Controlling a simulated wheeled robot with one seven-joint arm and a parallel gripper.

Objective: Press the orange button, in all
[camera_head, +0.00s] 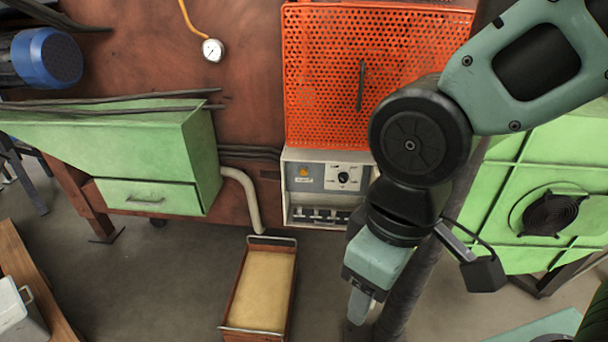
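The orange button (304,171) is a small spot on the left part of a grey-blue panel on the white control box (296,206). The box sits below the orange perforated cover. My gripper (361,306) points down, in front of and to the lower right of the box, apart from the button. Its fingers are seen from above and look close together, but I cannot tell whether they are open or shut. My arm hides the right side of the box. Nothing covers the button.
A black knob (343,177) is right of the button, with several switches below. The orange perforated cover (330,75) has a vertical handle. A tan-filled tray (262,290) stands on the floor. A green cabinet (150,150) and pipe (243,195) are left; green machinery (545,180) is right.

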